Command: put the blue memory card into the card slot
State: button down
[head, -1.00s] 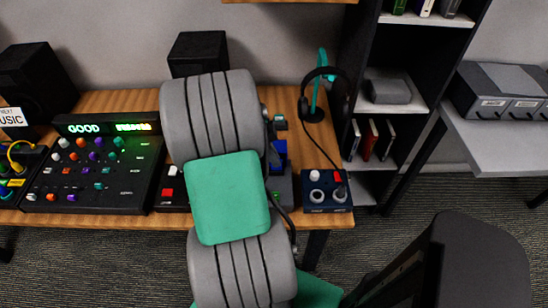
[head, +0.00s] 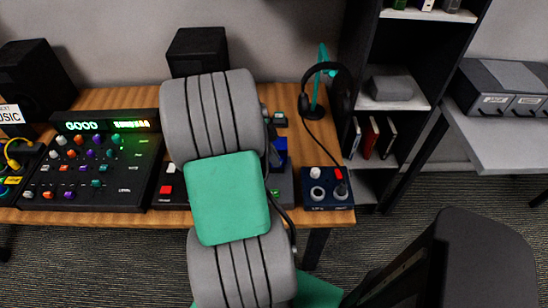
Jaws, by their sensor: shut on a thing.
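The blue memory card (head: 280,147) shows as a blue block just right of my grey arm, above a dark grey device (head: 283,187) with a small green light. A dark part of my gripper (head: 272,153) shows against the card's left side. My gripper is shut on the card, but my arm hides most of the gripper and the fingertips. The card slot cannot be made out. I cannot tell whether the card touches the device below it.
A mixer (head: 90,165) with coloured knobs stands on the wooden desk (head: 130,98) at left. A headset (head: 318,92) on a teal stand and a blue knob box (head: 327,188) are at right. A black chair (head: 480,255) is at front right.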

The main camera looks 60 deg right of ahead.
jog(key=shift+f, duration=0.15)
jog(key=c, duration=1.5)
grip_release()
jog(key=shift+o, duration=1)
jog(key=shift+d, duration=0.1)
jog(key=shift+c, duration=0.2)
